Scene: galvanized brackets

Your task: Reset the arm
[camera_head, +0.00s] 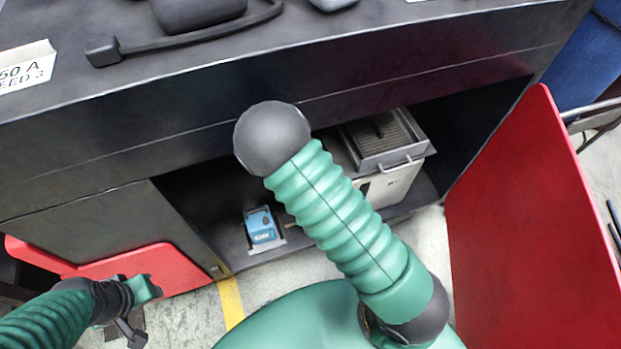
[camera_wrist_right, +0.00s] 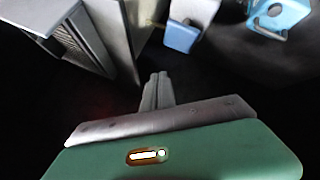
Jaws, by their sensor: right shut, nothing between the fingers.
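My right arm (camera_head: 335,215), green and ribbed, reaches up the middle of the head view to a dark round joint in front of the cabinet. Its gripper is hidden in that view. In the right wrist view my right gripper (camera_wrist_right: 158,82) is shut and empty, its fingers together over a dark area. My left gripper (camera_head: 148,290) is at the lower left of the head view, low beside a red panel; its jaw gap is too small to make out.
The dark cabinet (camera_head: 85,225) has an open compartment holding a blue box (camera_head: 261,226) and a grey metal unit (camera_head: 392,185). Red panels (camera_head: 510,230) stand out on both sides. A cable and dark device (camera_head: 195,12) lie on top. Blue items (camera_wrist_right: 181,37) show in the wrist view.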

